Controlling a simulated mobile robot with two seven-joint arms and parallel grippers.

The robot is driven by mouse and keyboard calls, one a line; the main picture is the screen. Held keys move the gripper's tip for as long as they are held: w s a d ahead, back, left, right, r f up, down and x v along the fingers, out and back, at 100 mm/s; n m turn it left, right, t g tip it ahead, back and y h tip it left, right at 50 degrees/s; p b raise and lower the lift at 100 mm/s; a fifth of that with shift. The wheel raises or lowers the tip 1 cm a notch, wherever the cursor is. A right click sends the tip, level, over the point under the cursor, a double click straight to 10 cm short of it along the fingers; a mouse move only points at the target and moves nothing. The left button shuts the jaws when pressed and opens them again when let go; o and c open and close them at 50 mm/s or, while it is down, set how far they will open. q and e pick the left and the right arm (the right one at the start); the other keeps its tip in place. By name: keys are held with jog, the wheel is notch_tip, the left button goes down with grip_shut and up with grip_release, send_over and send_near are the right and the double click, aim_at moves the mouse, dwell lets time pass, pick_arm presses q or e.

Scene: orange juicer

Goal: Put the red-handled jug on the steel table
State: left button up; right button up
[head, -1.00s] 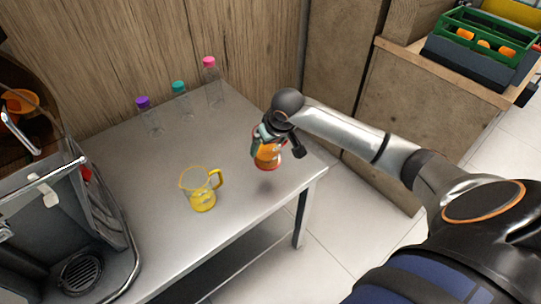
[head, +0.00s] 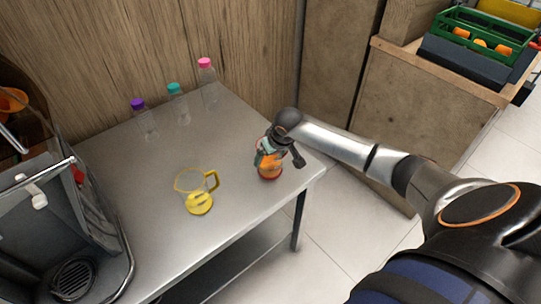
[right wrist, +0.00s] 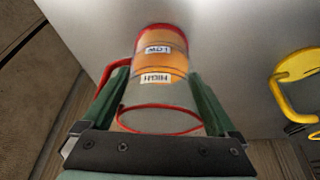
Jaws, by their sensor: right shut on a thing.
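The red-handled jug (head: 269,170) has a red rim and base and orange juice inside. It is upright at the right end of the steel table (head: 150,190), at or very near its surface; I cannot tell whether it touches. My right gripper (head: 268,152) is shut on the jug. My left gripper is not in view.
A yellow-handled jug (head: 198,203) with yellow liquid stands to the left on the table. Bottles with purple (head: 138,104), teal (head: 174,88) and pink (head: 204,63) caps stand along the back. The juicer (head: 60,215) is at the left. The table's right edge is close to the jug.

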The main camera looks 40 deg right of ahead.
jog(key=o, duration=1.3)
pick_arm(q)
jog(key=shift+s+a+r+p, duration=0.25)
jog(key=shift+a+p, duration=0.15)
jog(key=shift+p, duration=0.2)
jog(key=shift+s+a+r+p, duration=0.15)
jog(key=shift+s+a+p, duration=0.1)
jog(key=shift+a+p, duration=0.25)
pick_arm(e)
jog(key=shift+v, duration=6.1)
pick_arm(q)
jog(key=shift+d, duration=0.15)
pick_arm(e)
jog(key=shift+w, duration=0.1)
